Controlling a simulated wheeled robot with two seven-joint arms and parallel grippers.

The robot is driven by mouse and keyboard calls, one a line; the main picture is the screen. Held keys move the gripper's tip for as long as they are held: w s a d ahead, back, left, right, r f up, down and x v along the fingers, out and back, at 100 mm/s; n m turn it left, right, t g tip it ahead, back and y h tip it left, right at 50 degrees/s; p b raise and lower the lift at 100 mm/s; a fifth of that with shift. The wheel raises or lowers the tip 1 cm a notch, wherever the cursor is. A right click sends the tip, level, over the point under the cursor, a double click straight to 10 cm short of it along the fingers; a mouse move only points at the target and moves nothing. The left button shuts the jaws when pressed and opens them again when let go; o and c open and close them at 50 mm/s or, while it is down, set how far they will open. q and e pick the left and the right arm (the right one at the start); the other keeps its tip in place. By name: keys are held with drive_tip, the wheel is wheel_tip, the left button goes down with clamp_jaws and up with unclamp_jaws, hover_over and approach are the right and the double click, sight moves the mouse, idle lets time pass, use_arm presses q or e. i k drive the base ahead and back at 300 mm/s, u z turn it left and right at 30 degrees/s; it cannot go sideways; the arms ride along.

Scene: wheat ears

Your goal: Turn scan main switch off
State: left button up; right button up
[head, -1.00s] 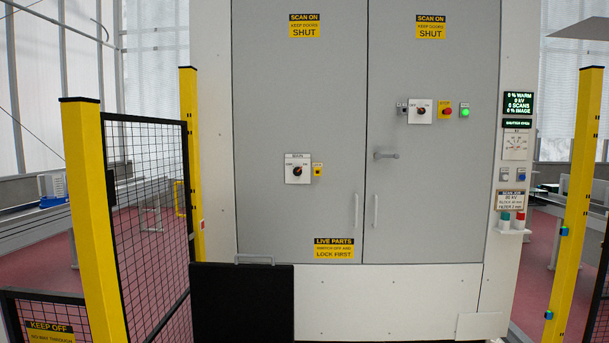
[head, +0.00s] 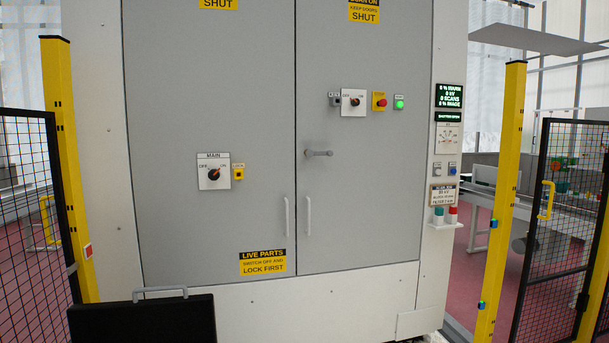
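The MAIN switch (head: 213,174) is a dark rotary knob on a white plate on the left door of a grey cabinet (head: 210,90). OFF is marked at its left and ON at its right; the knob has an orange mark and appears tilted up toward ON. A small yellow lock plate (head: 239,174) sits beside it. A second OFF/ON rotary switch (head: 354,101) is on the right door, between a small dark fitting and a red button on yellow. Neither gripper is in view.
A black box with a grey handle (head: 142,320) stands low in front of the left door. Yellow posts (head: 66,170) (head: 500,200) with mesh panels flank the cabinet. Door handles (head: 308,215) stick out. A green light (head: 399,103) glows. The space before the right door looks clear.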

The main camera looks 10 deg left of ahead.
sight(214, 174)
drive_tip(key=z, duration=0.45)
drive_tip(key=i, duration=2.45)
drive_tip(key=u, duration=0.7)
